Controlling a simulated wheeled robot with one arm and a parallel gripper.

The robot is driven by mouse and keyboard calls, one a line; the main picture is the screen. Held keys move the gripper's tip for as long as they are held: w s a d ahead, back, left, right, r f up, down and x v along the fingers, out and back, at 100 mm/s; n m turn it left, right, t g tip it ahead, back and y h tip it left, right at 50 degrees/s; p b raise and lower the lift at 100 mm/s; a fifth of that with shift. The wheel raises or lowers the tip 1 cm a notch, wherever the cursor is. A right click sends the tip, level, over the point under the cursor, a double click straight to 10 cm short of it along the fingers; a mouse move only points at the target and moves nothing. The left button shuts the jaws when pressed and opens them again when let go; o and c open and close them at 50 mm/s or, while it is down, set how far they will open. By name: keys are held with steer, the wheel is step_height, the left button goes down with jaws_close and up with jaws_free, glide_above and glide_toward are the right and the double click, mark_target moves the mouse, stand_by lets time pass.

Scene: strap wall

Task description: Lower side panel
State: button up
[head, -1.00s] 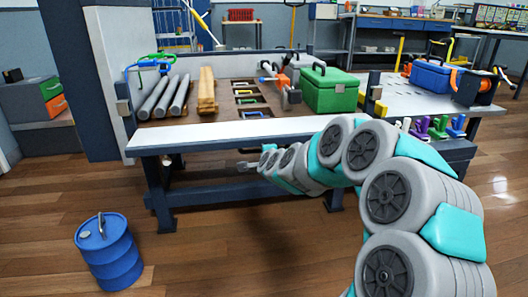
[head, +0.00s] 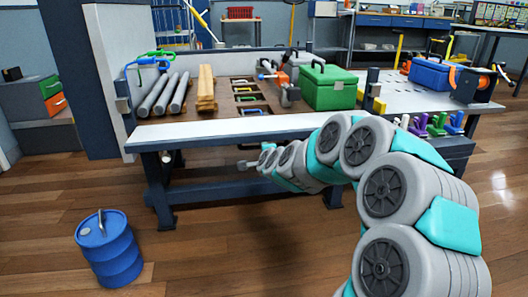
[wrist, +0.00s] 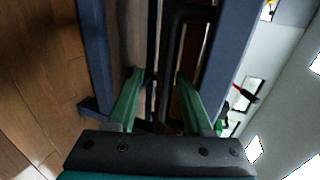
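No separate side panel can be made out for certain. The long workbench has a pale front edge (head: 230,128), with a dark blue frame below it. A tall white panel (head: 112,65) with a dark blue edge stands upright at its left end. My gripper (head: 245,164) is low at the bench front, below the pale edge, small and partly blurred. In the wrist view my gripper (wrist: 155,76) has its two green fingers apart. A black bar (wrist: 152,50) and a black loop-shaped handle (wrist: 184,12) lie ahead between blue beams; contact cannot be told.
On the bench are grey pipes (head: 163,95), timber (head: 206,88), a green toolbox (head: 328,88) and a blue case (head: 430,74). A blue drum (head: 108,250) stands on the floor at front left. The floor between drum and bench is clear.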

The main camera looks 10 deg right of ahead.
steer(key=shift+f, duration=0.65)
steer(key=r+p+v, duration=0.1)
steer(key=v, duration=0.7)
steer(key=shift+r, duration=0.1)
steer(key=s+a+f+n+g+y, duration=0.25)
steer(key=s+a+n, duration=0.2)
steer(key=s, duration=0.35)
steer(key=s+a+f+n+g+y, duration=0.1)
steer(key=s+a+n+g+y, duration=0.1)
steer(key=s+a+n+g, duration=0.35)
steer(key=s+d+f+n+g+h, duration=0.1)
steer(key=s+d+n+g+h, duration=0.2)
steer(key=s, duration=0.9)
steer(key=s+d+f+n+g, duration=0.15)
steer(key=s+d, duration=0.25)
steer(key=s, duration=0.7)
steer(key=s+d+f+n+g+h, duration=0.15)
steer(key=s+d+n+g, duration=0.25)
steer(key=s, duration=0.8)
steer(key=s+p+v, duration=0.2)
steer(key=p+v, duration=1)
steer(key=shift+a+r, duration=0.2)
steer(key=shift+r, duration=0.15)
